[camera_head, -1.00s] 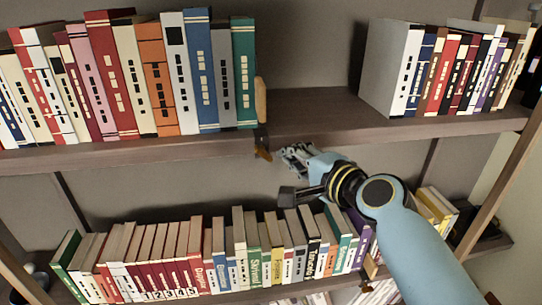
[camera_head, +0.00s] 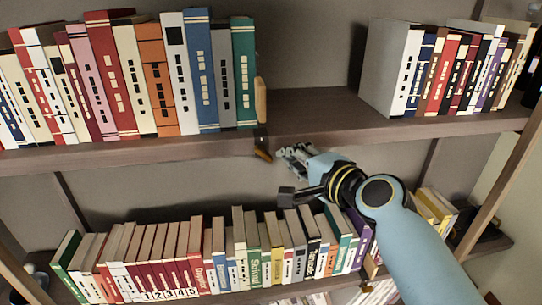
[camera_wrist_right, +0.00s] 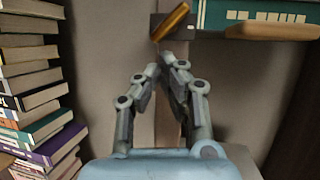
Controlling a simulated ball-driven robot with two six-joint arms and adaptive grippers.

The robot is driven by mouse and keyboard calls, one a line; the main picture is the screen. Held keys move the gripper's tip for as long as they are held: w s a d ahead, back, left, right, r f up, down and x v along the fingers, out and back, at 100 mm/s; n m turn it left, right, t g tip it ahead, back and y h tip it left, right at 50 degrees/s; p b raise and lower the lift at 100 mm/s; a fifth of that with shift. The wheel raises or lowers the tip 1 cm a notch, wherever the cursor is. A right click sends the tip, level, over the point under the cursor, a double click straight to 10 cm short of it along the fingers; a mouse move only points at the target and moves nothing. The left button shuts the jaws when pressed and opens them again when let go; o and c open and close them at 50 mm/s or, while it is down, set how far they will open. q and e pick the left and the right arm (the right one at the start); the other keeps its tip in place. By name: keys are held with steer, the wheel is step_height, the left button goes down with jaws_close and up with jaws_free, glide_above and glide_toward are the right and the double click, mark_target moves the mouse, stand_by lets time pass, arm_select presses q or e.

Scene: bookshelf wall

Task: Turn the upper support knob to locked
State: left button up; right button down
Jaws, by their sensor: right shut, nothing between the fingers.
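The upper support knob (camera_head: 263,154) is a small orange-brown lever under the front edge of the upper shelf (camera_head: 320,125). It sits just below the wooden bookend (camera_head: 261,101) beside the green book. In the right wrist view the knob (camera_wrist_right: 171,21) is a slanted golden bar on a dark mount, just beyond the fingertips. My right gripper (camera_head: 283,152) is shut and empty, just right of the knob in the head view. In the right wrist view its fingertips (camera_wrist_right: 162,66) are close together, with a small gap to the knob. My left gripper is not in view.
Books (camera_head: 135,75) fill the upper shelf's left part, and another group (camera_head: 450,70) stands at its right. The shelf between them is bare. A lower shelf of books (camera_head: 220,255) runs beneath my right arm. A wooden post (camera_head: 500,185) stands at the right.

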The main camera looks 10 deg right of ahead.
steer(key=shift+a, duration=1)
steer(key=shift+d, duration=2)
